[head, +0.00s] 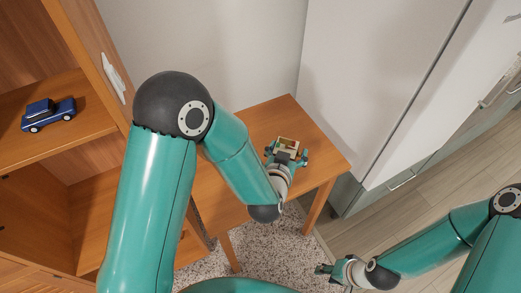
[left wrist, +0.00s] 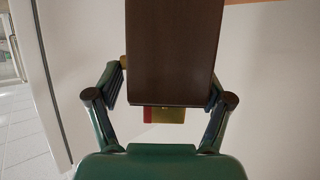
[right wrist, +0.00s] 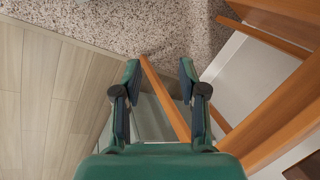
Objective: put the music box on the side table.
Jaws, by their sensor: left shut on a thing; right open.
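The music box (head: 289,143) is a small box held at the tips of my left gripper (head: 287,155) in the head view. In the left wrist view the box (left wrist: 172,50) shows a dark brown face between the two fingers, with a yellow and red part below it. My left gripper is shut on it. The orange wooden side table (head: 293,112) lies beneath; whether the box touches its top I cannot tell. My left arm hides part of the table. My right gripper (head: 322,270) is open and empty, low beside the table; its fingers also show in the right wrist view (right wrist: 160,75).
A wooden shelf unit (head: 98,130) stands at the left with a blue toy truck (head: 48,114) on it. A tall white cabinet (head: 375,80) stands right of the table. The table's legs (right wrist: 168,105) stand near my right gripper, over a speckled rug (head: 280,250).

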